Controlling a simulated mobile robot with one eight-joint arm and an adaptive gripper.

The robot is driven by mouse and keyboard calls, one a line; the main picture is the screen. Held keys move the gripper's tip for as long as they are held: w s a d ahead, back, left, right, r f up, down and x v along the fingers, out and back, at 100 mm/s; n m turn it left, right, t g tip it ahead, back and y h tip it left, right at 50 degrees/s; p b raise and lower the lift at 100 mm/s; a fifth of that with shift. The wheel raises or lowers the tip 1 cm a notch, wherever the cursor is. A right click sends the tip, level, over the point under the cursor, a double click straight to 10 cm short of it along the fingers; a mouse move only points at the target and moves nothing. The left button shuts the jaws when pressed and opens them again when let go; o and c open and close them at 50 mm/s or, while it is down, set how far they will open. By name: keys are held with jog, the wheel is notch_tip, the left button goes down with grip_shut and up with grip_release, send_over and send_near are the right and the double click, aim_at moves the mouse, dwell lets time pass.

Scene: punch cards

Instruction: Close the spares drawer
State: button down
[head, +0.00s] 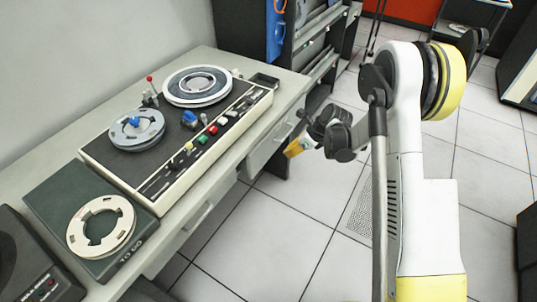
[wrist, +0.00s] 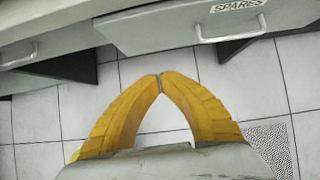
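The spares drawer (wrist: 215,48) is a grey front under the desk, at the top right of the wrist view, with a "SPARES" label and a bar handle. It appears to stand out further than the drawer to its left, though how far is hard to tell. In the head view its front (head: 268,148) shows below the desk's right part. My gripper (wrist: 160,76) has its yellow fingers meeting at the tips, with nothing between them. In the head view my gripper (head: 297,147) is just right of the drawer front; contact cannot be seen.
Another drawer (wrist: 50,42) with a bar handle is left of the spares drawer. The desk (head: 228,66) carries a tape recorder (head: 180,135) and a box (head: 60,200) with a reel. A rack (head: 310,40) stands behind the desk. Tiled floor (head: 295,210) is clear in front.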

jog(key=s+t+y, duration=0.2)
jog(key=s, duration=0.3)
jog(key=b, duration=0.5)
send_near(259, 162)
jog(key=x, duration=0.5)
jog(key=shift+s+f, duration=0.25)
jog(key=shift+f, duration=0.1)
jog(key=shift+w+a+r, duration=0.15)
jog(key=shift+w+a, duration=0.3)
jog(key=shift+a, duration=0.1)
jog(key=w+a, duration=0.1)
jog(key=a, duration=0.1)
jog(key=w+a, duration=0.2)
jog(key=shift+w+a, duration=0.2)
jog(key=shift+a, duration=0.2)
